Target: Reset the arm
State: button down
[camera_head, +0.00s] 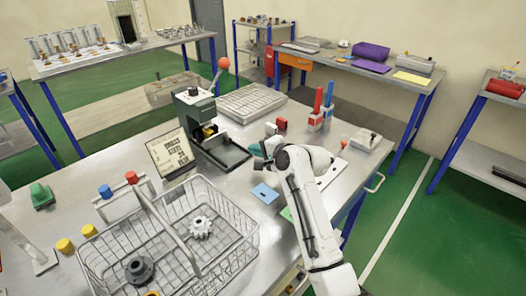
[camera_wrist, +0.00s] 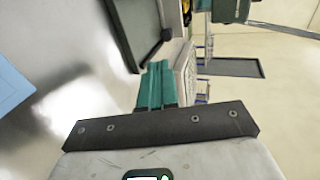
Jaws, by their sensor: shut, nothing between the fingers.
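My gripper (camera_wrist: 156,85) has two teal fingers that lie together in the wrist view, with nothing between them. In the head view my white arm reaches up from the lower right. My gripper (camera_head: 257,150) is there above the metal table (camera_head: 235,215), close to the right front corner of the dark press base. The fingers are small in that view.
The press (camera_head: 194,115) with a red-knobbed lever stands behind my gripper, beside a sign (camera_head: 171,153). A blue card (camera_head: 265,193) lies in front. A wire basket (camera_head: 243,236) holds gears at the lower left. Red and blue cylinders (camera_head: 317,106) stand at the back right.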

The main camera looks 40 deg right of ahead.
jog(key=shift+v, duration=1.45)
jog(key=shift+r, duration=0.1)
